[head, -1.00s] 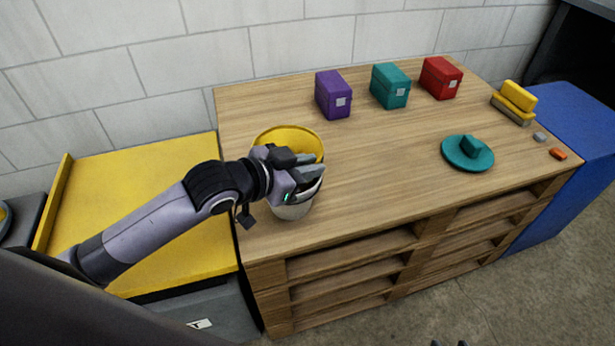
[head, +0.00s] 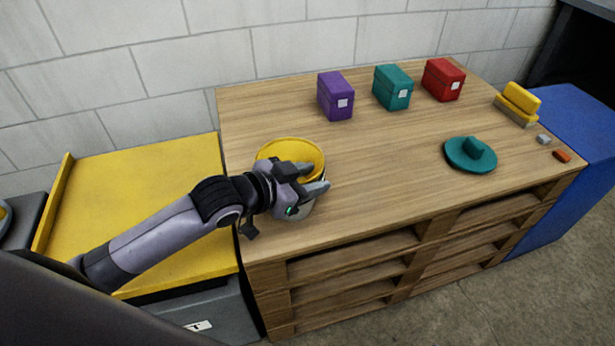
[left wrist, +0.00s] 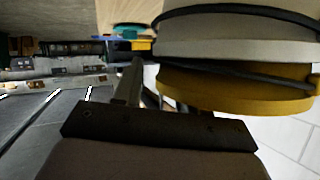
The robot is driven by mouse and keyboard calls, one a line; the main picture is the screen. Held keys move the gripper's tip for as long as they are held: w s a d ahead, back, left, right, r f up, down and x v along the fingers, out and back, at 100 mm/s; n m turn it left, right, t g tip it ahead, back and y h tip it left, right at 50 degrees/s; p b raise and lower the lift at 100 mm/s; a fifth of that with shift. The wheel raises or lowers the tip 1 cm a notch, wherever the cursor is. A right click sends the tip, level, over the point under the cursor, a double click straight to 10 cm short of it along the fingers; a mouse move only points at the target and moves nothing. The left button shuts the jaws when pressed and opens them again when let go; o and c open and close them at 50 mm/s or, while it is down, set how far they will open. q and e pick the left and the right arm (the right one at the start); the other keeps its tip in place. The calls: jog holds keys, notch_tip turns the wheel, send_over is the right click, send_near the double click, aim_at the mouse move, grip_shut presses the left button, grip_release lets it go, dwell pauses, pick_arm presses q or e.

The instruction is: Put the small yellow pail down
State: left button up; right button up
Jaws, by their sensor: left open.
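The small yellow pail (head: 290,150), with a pale lower part, stands upright near the left front corner of the wooden workbench (head: 385,180). My left gripper (head: 314,178) is open at the pail's front side, its fingers apart near the rim. The hand hides much of the pail's front and base. In the left wrist view the pail (left wrist: 235,90) fills the upper right, upside down in the picture, with its yellow band and dark bands close beside a finger. My right gripper is not in view.
Purple (head: 334,98), teal (head: 391,90) and red (head: 442,82) boxes stand along the back. A yellow surface (head: 140,200) adjoins at left. The bench's middle is clear.

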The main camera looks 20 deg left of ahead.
pick_arm(q)
jog(key=shift+s+a+r, duration=0.1)
jog(key=shift+r, duration=0.35)
jog(key=p+v, duration=0.2)
jog(key=v, duration=1)
jog(key=s+f+n+y, duration=0.2)
jog(key=s+f+n, duration=0.1)
jog(key=f, duration=0.7)
jog(key=s+f+n+g+y, duration=0.1)
jog(key=s+f+n+y, duration=0.1)
jog(key=s+f, duration=0.4)
notch_tip(320, 180, down, 5)
jog(key=shift+s+r+n, duration=0.15)
jog(key=shift+s+n, duration=0.15)
jog(key=shift+n, duration=0.3)
jog(key=shift+r, duration=0.1)
notch_tip(320, 180, up, 10)
jog(key=a+p, duration=0.1)
jog(key=p, duration=1.1)
jog(key=shift+s+y, duration=0.4)
